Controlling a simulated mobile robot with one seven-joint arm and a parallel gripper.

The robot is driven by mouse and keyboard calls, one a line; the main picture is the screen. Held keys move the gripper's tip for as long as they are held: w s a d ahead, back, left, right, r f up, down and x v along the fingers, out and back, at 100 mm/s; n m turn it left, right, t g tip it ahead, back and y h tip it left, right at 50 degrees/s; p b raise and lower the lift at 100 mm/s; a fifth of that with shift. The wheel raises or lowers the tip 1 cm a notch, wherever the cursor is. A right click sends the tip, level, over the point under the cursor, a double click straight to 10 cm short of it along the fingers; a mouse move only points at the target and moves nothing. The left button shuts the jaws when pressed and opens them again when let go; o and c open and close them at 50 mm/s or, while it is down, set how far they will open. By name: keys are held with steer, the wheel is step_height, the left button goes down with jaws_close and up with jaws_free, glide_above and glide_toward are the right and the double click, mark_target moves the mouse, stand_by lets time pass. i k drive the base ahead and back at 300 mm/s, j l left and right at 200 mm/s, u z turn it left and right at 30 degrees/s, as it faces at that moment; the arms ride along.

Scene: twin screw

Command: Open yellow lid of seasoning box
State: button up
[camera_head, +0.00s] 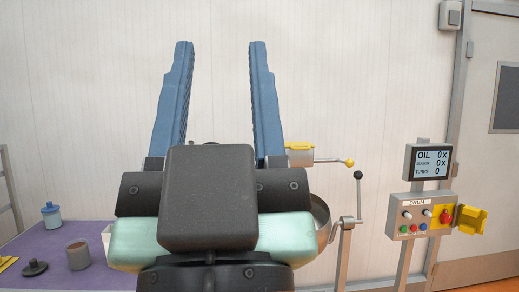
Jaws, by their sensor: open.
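My gripper (220,46) fills the middle of the camera_head view, with its two blue fingers pointing up and spread wide apart, nothing between them. Just right of the right finger's base is a small pale box, likely the seasoning box (300,158), with a yellow lid (299,146) on top. The lid looks shut. The left part of the box is hidden behind my gripper. The gripper appears nearer the camera than the box; I cannot tell the gap in depth.
A thin rod with a yellow ball (349,162) sticks out right of the box. Below are a partly hidden metal drum (321,212) and a crank handle (359,200). A control panel (421,219) stands at right. A purple table (40,242) at left holds jars.

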mark_target(293, 145)
steer(key=i+l+u, duration=0.25)
steer(key=i+l, duration=0.6)
steer(key=i, duration=0.15)
steer(key=i+l+u, duration=0.3)
steer(key=i+l, duration=0.65)
steer(key=l, duration=0.1)
